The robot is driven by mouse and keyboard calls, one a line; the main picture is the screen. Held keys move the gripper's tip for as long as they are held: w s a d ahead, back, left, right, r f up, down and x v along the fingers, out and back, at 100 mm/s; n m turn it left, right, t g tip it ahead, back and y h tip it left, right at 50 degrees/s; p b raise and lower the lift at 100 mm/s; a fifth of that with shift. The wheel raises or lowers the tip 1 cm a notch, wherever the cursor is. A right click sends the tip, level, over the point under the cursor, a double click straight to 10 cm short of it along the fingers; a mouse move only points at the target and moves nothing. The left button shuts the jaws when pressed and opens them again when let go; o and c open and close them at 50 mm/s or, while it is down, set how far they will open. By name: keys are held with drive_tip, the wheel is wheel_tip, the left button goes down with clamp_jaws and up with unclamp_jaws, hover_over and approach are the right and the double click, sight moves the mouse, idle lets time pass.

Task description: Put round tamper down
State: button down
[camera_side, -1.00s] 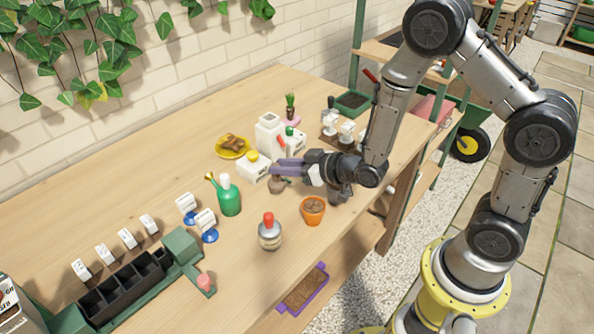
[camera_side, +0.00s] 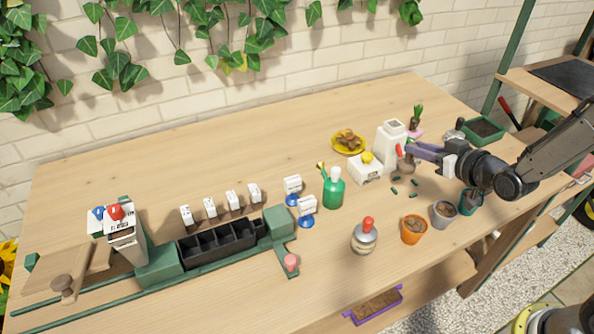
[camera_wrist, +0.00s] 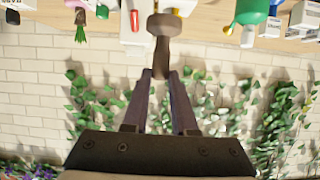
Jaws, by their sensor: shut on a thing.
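My gripper (camera_side: 409,149) has purple fingers and reaches in from the right over the back right of the workbench. It is shut on the round tamper (camera_side: 406,165), a brown wooden piece with a rounded head. In the wrist view the tamper (camera_wrist: 163,27) stands out beyond the fingertips, its neck between them. The tamper is just right of the white box with the yellow knob (camera_side: 367,169). I cannot tell whether its lower end touches the bench.
An orange pot (camera_side: 414,229), a grey pot (camera_side: 443,214) and a teal pot (camera_side: 471,202) stand in front. The front middle bench (camera_side: 330,260) is clear.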

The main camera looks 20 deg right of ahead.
wheel_tip(320, 180, up, 10)
drive_tip(key=w+a+n+g+y, duration=0.1)
drive_tip(key=w+a+n+y, duration=0.25)
drive_tip(key=a, duration=0.35)
drive_tip(key=w+a+n+y, duration=0.2)
drive_tip(key=w+a+y, duration=0.1)
drive_tip(key=w+a, duration=0.3)
drive_tip(key=w+a+f, duration=0.3)
drive_tip(key=w+f, duration=0.3)
drive_tip(key=f, duration=0.3)
drive_tip(key=w+a+f, duration=0.3)
drive_tip(key=w+f, duration=0.3)
drive_tip(key=f, duration=0.3)
drive_tip(key=shift+w+f, duration=0.15)
drive_tip(key=shift+w, duration=0.25)
drive_tip(key=shift+f+g+h, duration=0.25)
drive_tip(key=shift+f+g, duration=0.05)
drive_tip(key=shift+f, duration=0.1)
drive_tip(key=shift+f, duration=0.2)
